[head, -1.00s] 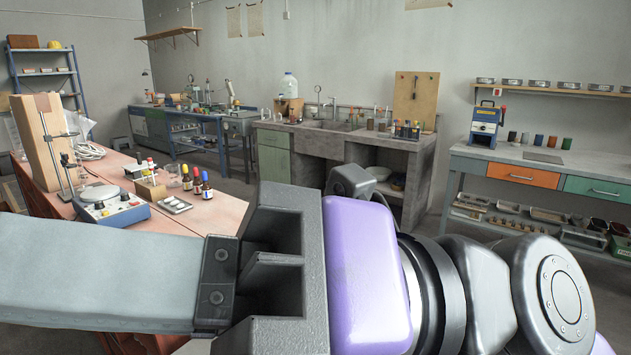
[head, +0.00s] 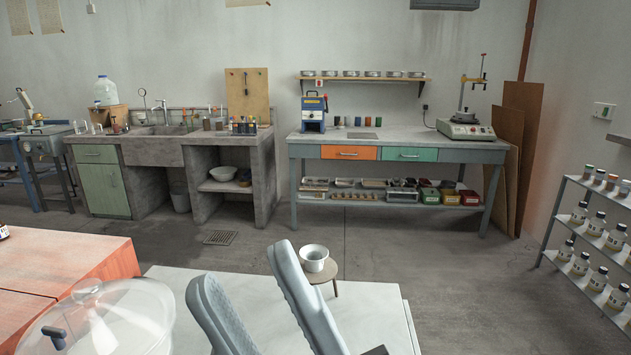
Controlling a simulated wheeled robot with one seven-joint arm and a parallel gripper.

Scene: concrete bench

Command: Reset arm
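My gripper (head: 243,268) shows at the bottom middle of the head view. Its two long grey fingers point up and away, with a gap between them, and nothing is visible in the gap. The rest of my arm is out of view below the frame. The task names no other object.
A pale slab (head: 375,315) lies below and behind the fingers. A clear domed vessel (head: 105,325) and a reddish table (head: 60,255) are at left, a bottle rack (head: 590,235) at right. The middle floor is clear.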

